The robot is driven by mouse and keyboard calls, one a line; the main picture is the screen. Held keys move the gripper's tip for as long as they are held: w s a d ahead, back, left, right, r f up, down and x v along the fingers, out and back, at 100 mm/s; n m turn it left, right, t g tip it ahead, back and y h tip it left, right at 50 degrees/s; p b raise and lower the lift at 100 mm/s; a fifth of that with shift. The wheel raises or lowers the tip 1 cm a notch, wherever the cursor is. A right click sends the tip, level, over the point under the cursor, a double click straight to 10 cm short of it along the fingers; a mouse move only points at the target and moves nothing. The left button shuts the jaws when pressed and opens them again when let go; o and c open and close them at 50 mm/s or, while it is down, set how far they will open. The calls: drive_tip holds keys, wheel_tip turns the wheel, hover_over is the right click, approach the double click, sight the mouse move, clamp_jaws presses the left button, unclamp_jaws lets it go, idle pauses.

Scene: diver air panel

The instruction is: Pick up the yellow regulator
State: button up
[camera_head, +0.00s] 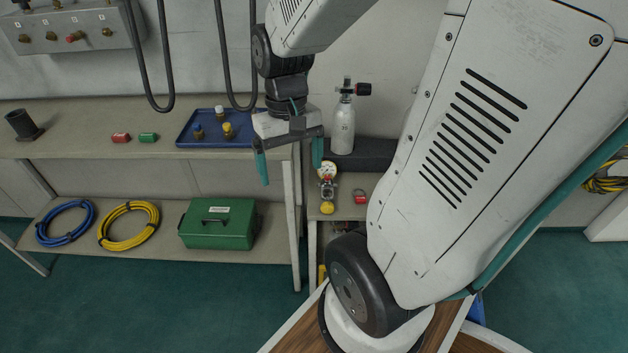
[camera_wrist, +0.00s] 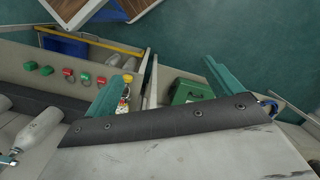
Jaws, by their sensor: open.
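The yellow regulator (camera_head: 327,207) is on the small stand right of the long bench, with a white-faced gauge at its upper end. It also shows in the wrist view (camera_wrist: 122,106), partly covered by the left finger. My gripper (camera_head: 290,168) is open and empty, with two teal fingers pointing down. In the head view it is left of and above the regulator, its right finger near the gauge. In the wrist view the fingers of my gripper (camera_wrist: 170,72) are spread wide, with the regulator beside the left finger rather than centred between them.
A white cylinder (camera_head: 343,128) stands behind the regulator. A blue tray (camera_head: 183,136) with several fittings is left on the bench. A green case (camera_head: 219,224) and coiled hoses (camera_head: 128,226) sit on the lower shelf.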

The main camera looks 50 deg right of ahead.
drive_tip(key=w+d+f+m, duration=0.3)
drive_tip(key=w+d+f, duration=0.1)
drive_tip(key=d+f, duration=0.5)
drive_tip(key=m+t+h, duration=0.3)
hover_over(327, 179)
drive_tip(key=s+a, duration=0.4)
wheel_tip(327, 179, down, 16)
drive_tip(key=shift+a+f, duration=0.1)
drive_tip(key=shift+a, duration=0.05)
drive_tip(key=shift+t+h, duration=0.5)
drive_tip(key=shift+h, duration=0.2)
drive_tip(key=w+d+f, duration=0.1)
drive_tip(key=f, duration=0.1)
drive_tip(key=w+d+f, duration=0.3)
drive_tip(key=d+f, duration=0.1)
drive_tip(key=shift+w+f, duration=0.2)
drive_tip(key=shift+f, duration=0.2)
drive_tip(key=shift+c, duration=0.3)
drive_tip(key=c, duration=1.5)
drive_tip(key=shift+o, duration=0.2)
